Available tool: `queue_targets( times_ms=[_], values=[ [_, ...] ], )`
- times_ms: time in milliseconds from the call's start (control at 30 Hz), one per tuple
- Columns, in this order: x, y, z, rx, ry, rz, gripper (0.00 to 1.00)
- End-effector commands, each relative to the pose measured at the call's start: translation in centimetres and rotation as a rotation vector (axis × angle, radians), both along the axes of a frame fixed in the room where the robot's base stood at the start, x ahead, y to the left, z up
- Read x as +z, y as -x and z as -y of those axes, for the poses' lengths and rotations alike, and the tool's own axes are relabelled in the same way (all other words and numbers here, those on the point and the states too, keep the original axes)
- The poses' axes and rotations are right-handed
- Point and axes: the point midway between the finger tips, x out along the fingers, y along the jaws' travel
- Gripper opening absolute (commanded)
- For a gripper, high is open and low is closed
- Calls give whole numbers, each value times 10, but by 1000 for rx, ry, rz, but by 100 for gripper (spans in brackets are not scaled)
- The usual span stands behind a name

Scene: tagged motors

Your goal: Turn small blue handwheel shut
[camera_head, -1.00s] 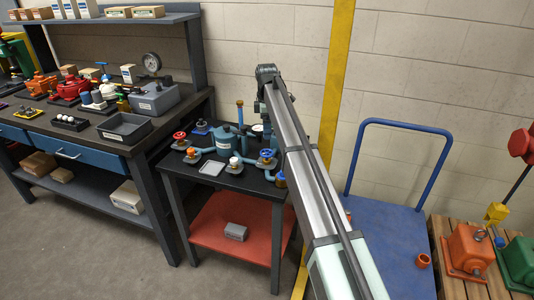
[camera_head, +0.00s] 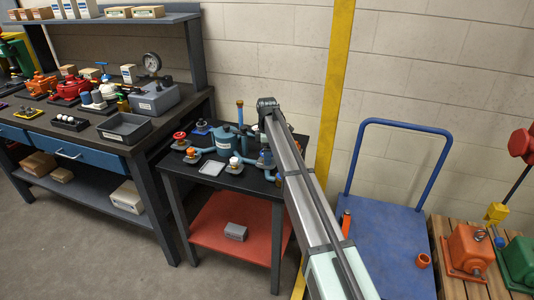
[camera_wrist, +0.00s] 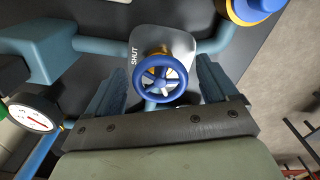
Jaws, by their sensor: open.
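The small blue handwheel (camera_wrist: 160,79) is in the middle of the wrist view, on a grey plate (camera_wrist: 180,42) printed "SHUT" at its left edge. Its spokes are light and a brass-coloured part shows behind its rim. My gripper (camera_wrist: 162,66) is open, with one finger on the left and one on the right of the wheel. I cannot tell whether either finger touches it. In the head view my arm covers the gripper and most of the wheel's place on the small black table (camera_head: 262,188).
Blue pipes (camera_wrist: 97,45) run beside the plate. A dial gauge (camera_wrist: 32,114) is at the left, and another blue-topped brass fitting (camera_wrist: 250,10) at the upper right. In the head view, a blue tank (camera_head: 226,142), a red handwheel (camera_head: 179,136) and an orange knob (camera_head: 191,152) crowd the table.

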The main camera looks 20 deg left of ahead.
Motion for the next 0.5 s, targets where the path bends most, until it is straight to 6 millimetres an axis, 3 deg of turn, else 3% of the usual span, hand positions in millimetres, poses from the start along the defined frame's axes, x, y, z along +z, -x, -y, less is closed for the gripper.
queue_targets(
  times_ms=[200, 500],
  values=[
    [0, 0, 0, 0, 0, 0, 85],
    [0, 0, 0, 0, 0, 0, 57]
  ],
)
